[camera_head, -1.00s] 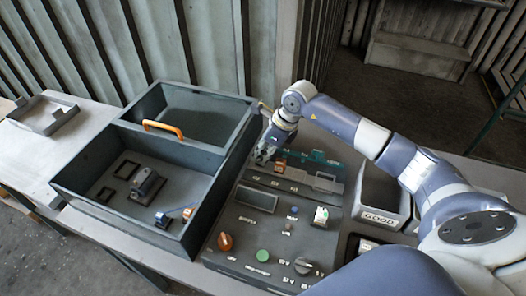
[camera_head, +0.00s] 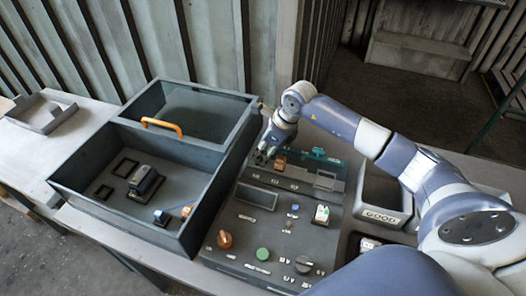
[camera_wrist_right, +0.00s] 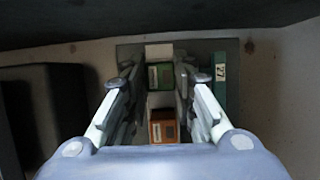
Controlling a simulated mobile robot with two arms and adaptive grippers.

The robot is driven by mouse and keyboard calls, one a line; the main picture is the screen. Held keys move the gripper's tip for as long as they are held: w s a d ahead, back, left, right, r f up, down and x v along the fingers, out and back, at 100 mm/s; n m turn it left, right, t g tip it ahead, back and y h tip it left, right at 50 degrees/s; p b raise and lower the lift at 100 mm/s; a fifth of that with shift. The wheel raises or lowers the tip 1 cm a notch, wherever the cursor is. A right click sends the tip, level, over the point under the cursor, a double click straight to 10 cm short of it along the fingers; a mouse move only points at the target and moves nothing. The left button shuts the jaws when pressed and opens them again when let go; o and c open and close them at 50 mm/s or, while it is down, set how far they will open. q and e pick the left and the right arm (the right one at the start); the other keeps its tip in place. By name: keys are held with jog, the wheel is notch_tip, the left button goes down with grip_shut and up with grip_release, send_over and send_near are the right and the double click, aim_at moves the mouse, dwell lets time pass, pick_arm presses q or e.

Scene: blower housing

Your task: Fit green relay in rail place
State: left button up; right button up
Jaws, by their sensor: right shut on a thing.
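In the right wrist view, a green relay (camera_wrist_right: 160,76) is between the fingers of my right gripper (camera_wrist_right: 161,86), which is shut on it. An orange relay (camera_wrist_right: 163,127) stands in line with it, nearer the wrist. In the head view my right gripper (camera_head: 267,150) is low at the back of the dark control panel (camera_head: 270,228), beside the orange relay (camera_head: 280,162). The fingers and wrist hide the green relay there. The rail under the relays is mostly covered. I cannot tell whether the green relay is fully seated. My left gripper is not in view.
A dark open case (camera_head: 72,190) with an orange handle (camera_head: 161,126) stands left of the panel. A green terminal part (camera_head: 319,154) is right of the gripper; a grey bin marked GOOD (camera_head: 382,214) is farther right. Knobs fill the panel's front.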

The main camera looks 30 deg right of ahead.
jog(key=shift+f, duration=0.15)
jog(key=o, duration=0.9)
jog(key=v, duration=1.2)
